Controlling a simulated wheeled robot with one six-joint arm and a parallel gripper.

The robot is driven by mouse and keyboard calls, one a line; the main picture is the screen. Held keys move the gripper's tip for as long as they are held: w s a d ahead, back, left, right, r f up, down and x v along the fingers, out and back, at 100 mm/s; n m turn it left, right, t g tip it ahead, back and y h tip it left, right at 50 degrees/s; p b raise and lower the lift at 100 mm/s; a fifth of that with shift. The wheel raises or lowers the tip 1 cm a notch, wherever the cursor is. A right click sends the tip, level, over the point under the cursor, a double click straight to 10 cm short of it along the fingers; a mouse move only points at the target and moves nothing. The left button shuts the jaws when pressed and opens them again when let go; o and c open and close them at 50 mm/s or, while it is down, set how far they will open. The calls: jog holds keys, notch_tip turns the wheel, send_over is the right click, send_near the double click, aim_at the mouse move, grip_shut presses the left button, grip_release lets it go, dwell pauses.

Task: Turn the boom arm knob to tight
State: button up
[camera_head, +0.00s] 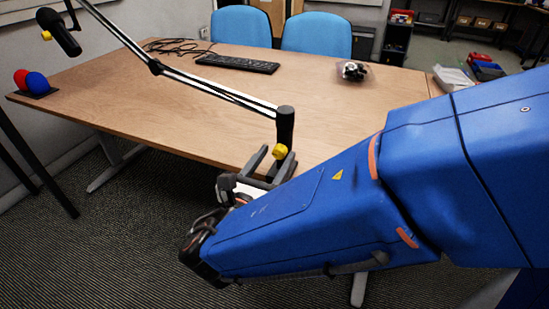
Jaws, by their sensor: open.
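The boom arm (215,86) is a thin black and silver arm that rises from a black upright post (285,124) at the table's front edge. A yellow knob (279,152) sits on the lower part of that post. My gripper (275,157) is open, with its grey fingers pointing up towards the post. In this view the yellow knob shows between the two fingertips; I cannot tell whether they touch it. The knob's turn position is too small to read. A second yellow knob (46,36) is by the black microphone (59,32) at the boom's far end.
The wooden table (190,125) is mostly bare. It carries a black keyboard (237,64), loose dark cables (178,47), a clear bag (352,71), and red (21,79) and blue (37,82) balls. Two blue chairs (317,35) stand behind. My blue arm covers the right front.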

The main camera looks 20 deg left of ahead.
jog(key=c, duration=1)
jog(key=shift+c, duration=0.2)
jog(key=shift+m, duration=0.4)
jog(key=m, duration=0.3)
jog(key=shift+d+m, duration=0.1)
jog(key=shift+m, duration=0.2)
jog(key=m, duration=0.4)
jog(key=shift+m, duration=0.3)
jog(key=m, duration=0.4)
jog(key=shift+f, duration=0.1)
jog(key=shift+d+f+m, duration=0.1)
jog(key=shift+m, duration=2.4)
